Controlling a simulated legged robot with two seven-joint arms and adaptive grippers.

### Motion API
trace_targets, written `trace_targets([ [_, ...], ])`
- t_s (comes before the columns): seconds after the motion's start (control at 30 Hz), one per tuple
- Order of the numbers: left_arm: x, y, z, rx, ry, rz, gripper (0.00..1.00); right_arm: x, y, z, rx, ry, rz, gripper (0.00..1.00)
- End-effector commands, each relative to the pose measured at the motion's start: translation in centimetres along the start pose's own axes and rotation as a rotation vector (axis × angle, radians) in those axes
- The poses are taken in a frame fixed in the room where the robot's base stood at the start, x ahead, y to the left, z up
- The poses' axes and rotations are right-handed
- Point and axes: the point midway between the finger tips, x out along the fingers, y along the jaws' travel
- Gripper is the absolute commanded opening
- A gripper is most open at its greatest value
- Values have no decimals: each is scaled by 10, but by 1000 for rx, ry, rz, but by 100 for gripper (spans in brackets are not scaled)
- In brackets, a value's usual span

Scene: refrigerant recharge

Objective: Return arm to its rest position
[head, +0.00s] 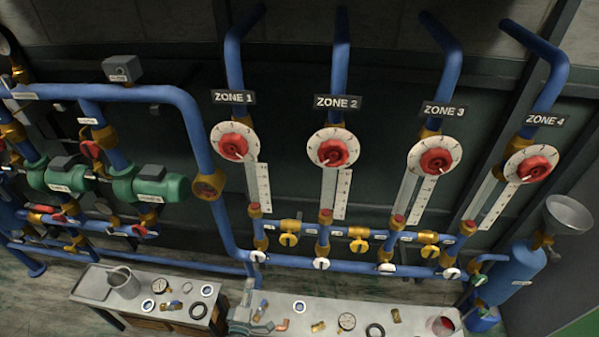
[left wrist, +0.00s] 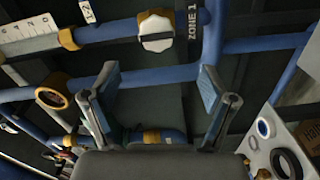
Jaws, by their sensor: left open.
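My left gripper (left wrist: 157,82) shows in the left wrist view with its two fingers spread apart. Nothing is between the fingers; dark wall and blue pipes show behind the gap. I cannot make out the left gripper clearly in the head view. My right gripper is in neither view. The ZONE 1 label (head: 234,98) hangs on the leftmost zone pipe in the head view, and it also shows in the left wrist view (left wrist: 193,22) above the gripper.
Blue pipes (head: 205,140) with red dial valves (head: 332,148) and yellow valves (head: 358,240) cover the wall. Green pumps (head: 150,184) are at left. A grey bench (head: 85,282) and a pale bench (head: 345,318) carry small fittings. A blue tank (head: 515,268) stands at right.

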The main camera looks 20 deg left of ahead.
Motion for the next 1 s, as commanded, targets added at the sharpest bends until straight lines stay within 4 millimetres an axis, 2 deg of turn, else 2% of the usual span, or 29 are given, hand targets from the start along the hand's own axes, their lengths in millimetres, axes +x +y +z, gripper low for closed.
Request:
trace_targets([
  [0.17,-4,-6,10,50,-42,-31,84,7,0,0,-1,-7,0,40],
  [0.27,-20,-26,39,211,-177,-125,84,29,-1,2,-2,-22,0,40],
  [0.37,-59,-66,79,474,-406,-267,84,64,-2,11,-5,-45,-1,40],
  [0.43,-100,-100,100,681,-596,-369,84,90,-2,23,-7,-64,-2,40],
  [0.5,-146,-131,110,873,-786,-459,84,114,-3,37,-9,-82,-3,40],
  [0.6,-209,-166,110,1107,-1035,-563,84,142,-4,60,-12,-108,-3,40],
  [0.73,-272,-191,96,1315,-1282,-650,84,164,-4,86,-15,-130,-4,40],
  [0.83,-299,-200,86,1400,-1393,-687,84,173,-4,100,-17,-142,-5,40],
  [1.0,-311,-204,82,1437,-1442,-702,84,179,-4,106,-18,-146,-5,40],
])
